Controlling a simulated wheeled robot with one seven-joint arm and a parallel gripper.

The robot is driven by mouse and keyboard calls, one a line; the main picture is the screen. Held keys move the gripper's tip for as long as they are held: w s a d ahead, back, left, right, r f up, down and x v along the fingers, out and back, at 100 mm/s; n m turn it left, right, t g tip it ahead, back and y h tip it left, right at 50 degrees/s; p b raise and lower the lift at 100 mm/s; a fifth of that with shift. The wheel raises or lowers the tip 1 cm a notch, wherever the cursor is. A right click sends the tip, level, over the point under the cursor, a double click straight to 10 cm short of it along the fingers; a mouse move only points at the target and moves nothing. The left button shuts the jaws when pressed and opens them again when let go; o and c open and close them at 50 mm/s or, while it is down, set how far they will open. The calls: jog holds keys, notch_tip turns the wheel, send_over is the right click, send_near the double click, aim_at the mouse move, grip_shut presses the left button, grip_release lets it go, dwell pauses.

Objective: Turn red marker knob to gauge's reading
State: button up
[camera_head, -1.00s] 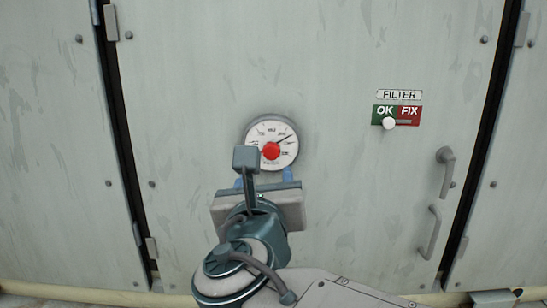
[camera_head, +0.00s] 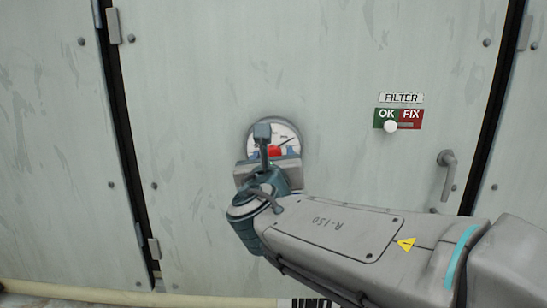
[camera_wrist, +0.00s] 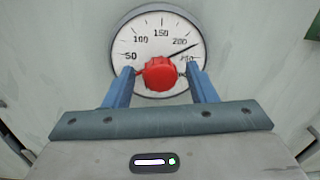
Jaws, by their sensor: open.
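The round white gauge (camera_head: 289,137) is on the panel; its dial (camera_wrist: 133,42) fills the upper middle of the wrist view. Its scale shows 50, 100, 150, 200 and a partly covered 250. The dark needle (camera_wrist: 182,51) points up and right, between 200 and 250. The red marker knob (camera_wrist: 159,73) sits at the dial's centre; it shows partly in the head view (camera_head: 275,152). My gripper (camera_wrist: 160,70) is open, with one blue finger on each side of the knob. Whether the fingertips touch it I cannot tell.
A FILTER label (camera_head: 401,98) and an OK/FIX slider with a white knob (camera_head: 390,126) are to the right, set on the OK side. A grey door handle (camera_head: 447,175) is further right. The panel around the gauge is flat and clear.

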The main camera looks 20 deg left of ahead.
jog(key=c, duration=1)
jog(key=shift+o, duration=0.2)
jog(key=shift+f+m+b, duration=0.15)
jog(key=shift+m+b, duration=0.15)
jog(key=shift+b, duration=0.25)
jog(key=shift+a+r+m+g+y+b, duration=0.1)
jog(key=shift+m+g+y+b, duration=0.1)
jog(key=shift+m+b, duration=4.7)
jog(key=shift+r+m+g+y+b, duration=0.1)
jog(key=shift+m+y+b, duration=0.1)
jog(key=shift+m+b, duration=4.7)
jog(key=shift+m+p, duration=0.35)
jog(key=shift+m, duration=0.25)
